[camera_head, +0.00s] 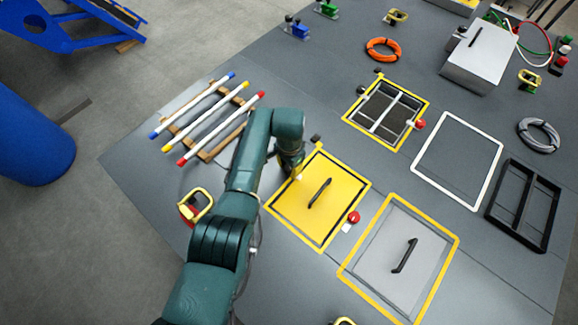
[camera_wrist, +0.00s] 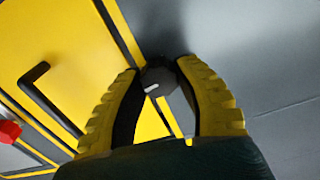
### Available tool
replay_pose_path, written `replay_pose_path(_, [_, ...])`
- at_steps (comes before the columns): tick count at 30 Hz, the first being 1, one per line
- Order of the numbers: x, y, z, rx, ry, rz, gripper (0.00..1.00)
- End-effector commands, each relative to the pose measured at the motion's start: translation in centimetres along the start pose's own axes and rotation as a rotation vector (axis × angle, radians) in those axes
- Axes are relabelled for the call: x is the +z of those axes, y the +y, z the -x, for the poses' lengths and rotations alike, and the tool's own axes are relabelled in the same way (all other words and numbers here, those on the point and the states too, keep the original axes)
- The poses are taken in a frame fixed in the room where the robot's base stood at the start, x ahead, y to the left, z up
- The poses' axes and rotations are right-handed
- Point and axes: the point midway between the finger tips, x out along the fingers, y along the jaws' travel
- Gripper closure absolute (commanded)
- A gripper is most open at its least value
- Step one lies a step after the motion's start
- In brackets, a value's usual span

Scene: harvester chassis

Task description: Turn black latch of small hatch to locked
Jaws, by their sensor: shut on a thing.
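The yellow hatch (camera_head: 304,213) lies closed in the deck, with a black handle (camera_head: 320,193) on it. It fills the left of the wrist view (camera_wrist: 50,40). The black latch (camera_wrist: 158,78) is a dark round knob with a short white mark, at the hatch's yellow-and-black border. My gripper (camera_wrist: 160,70) has its two yellow ribbed fingers on either side of the latch, shut on it. In the head view, my gripper (camera_head: 296,172) is at the hatch's upper left edge, where my arm partly hides it and the latch cannot be made out.
A red knob (camera_head: 353,217) sits at the hatch's right edge. A grey hatch (camera_head: 388,262) with a yellow border lies beside it. An open framed hatch (camera_head: 385,110) is further back.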

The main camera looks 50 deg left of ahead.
Motion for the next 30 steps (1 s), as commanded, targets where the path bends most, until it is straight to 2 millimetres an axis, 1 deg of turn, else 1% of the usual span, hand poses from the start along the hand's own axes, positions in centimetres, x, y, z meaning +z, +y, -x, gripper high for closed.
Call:
replay_pose_path(1, [0.07,0.11,-0.33,0.0,-0.001,-0.027,1.0])
replay_pose_path(10, [0.05,0.16,-0.34,0.001,0.0,-0.138,1.0])
replay_pose_path(26, [0.03,0.18,-0.3,0.001,0.0,-0.158,1.0])
replay_pose_path(27, [0.02,0.17,-0.3,0.001,0.0,-0.158,0.58])
replay_pose_path(29, [0.02,0.17,-0.26,0.001,0.0,-0.158,0.47])
replay_pose_path(30, [0.01,0.15,-0.23,0.001,0.0,-0.158,0.39])
